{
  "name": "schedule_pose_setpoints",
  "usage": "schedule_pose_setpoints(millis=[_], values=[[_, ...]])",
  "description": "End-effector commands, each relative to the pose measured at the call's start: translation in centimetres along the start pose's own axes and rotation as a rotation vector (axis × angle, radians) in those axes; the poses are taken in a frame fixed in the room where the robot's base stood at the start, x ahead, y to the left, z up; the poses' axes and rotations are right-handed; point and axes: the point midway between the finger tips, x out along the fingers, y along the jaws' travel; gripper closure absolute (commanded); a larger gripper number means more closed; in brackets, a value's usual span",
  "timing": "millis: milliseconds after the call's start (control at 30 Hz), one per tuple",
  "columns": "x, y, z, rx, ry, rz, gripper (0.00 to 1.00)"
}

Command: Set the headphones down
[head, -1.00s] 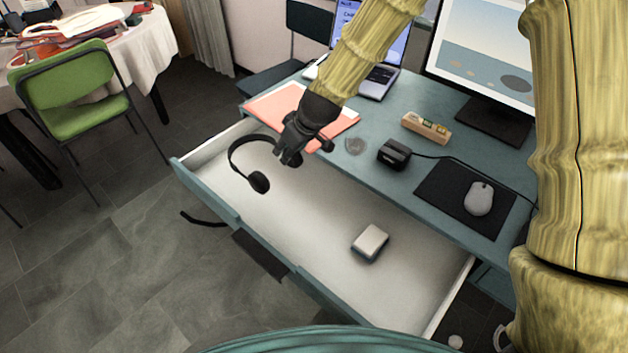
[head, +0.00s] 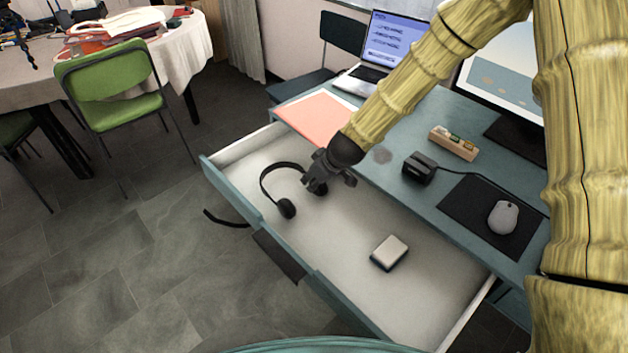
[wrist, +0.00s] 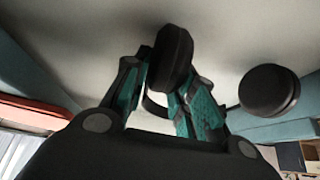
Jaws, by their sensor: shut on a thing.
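The black headphones (head: 266,178) are at the left end of the open white drawer (head: 345,232). Their headband curves out to the left, and one ear cup (head: 286,208) hangs at the front. My gripper (head: 315,187) reaches down over the drawer and is shut on the other ear cup. In the wrist view, my gripper (wrist: 165,95) has its teal-padded fingers on both sides of the held ear cup (wrist: 174,58). The free ear cup (wrist: 268,90) shows to the right, apart from the fingers. I cannot tell whether the headphones touch the drawer floor.
A small white-topped box (head: 390,252) lies in the drawer to the right. The desk above holds a pink folder (head: 318,114), a laptop (head: 385,50), a black block (head: 418,167), a wooden holder (head: 453,143) and a mouse (head: 502,217). The drawer's middle is clear.

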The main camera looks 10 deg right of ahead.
Motion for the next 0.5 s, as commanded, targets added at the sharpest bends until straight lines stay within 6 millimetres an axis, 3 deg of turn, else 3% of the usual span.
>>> schedule_pose_setpoints(millis=[433, 467, 500], values=[[0.6, -0.04, 0.29, -0.002, 0.001, 0.0, 1.0], [0.56, -0.04, 0.27, -0.002, 0.001, 0.0, 0.7], [0.53, -0.04, 0.26, -0.002, 0.001, 0.0, 0.63]])
